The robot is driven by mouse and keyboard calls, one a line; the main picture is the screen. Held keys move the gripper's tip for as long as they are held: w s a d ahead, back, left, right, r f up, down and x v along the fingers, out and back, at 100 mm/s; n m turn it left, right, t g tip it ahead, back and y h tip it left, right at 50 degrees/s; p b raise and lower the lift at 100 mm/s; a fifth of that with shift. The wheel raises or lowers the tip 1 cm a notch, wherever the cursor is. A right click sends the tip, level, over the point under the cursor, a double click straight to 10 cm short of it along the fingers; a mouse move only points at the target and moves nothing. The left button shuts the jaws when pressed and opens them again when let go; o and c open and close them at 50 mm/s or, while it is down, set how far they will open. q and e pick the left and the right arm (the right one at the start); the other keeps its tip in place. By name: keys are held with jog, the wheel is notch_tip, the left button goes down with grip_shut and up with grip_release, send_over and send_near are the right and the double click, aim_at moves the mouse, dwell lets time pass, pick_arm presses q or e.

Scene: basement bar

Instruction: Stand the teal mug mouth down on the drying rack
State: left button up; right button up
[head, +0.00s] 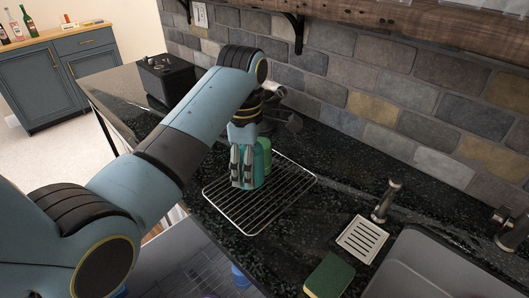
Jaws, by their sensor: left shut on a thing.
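The teal mug (258,173) is at the wire drying rack (288,198) on the dark counter, over its back left part. My left gripper (243,178) reaches down from above and is shut on the mug, its fingers at the mug's left side. The fingers hide part of the mug. I cannot tell which way its mouth faces or whether it touches the wires. My right gripper is out of view.
A black box-like appliance (165,78) stands at the back left. Dark items (288,122) stand behind the rack by the brick wall. A soap dispenser (386,200), white slotted dish (362,239), sponge (329,276) and sink (440,268) lie right. The rack's front is clear.

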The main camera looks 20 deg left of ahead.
pick_arm(q)
jog(key=f, duration=0.1)
jog(key=b, duration=0.2)
send_over(249, 205)
notch_tip(249, 205, down, 6)
jog(key=shift+f, duration=0.25)
jog(key=shift+w+f, duration=0.1)
jog(key=shift+f, duration=0.55)
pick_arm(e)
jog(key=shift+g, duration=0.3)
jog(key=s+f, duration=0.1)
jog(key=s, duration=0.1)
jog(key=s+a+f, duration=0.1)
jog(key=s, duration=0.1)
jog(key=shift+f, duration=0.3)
pick_arm(q)
jog(key=shift+f+b, duration=0.25)
jog(key=shift+b, duration=0.05)
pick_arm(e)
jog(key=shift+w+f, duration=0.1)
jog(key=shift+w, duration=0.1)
pick_arm(q)
jog(key=shift+f, duration=0.15)
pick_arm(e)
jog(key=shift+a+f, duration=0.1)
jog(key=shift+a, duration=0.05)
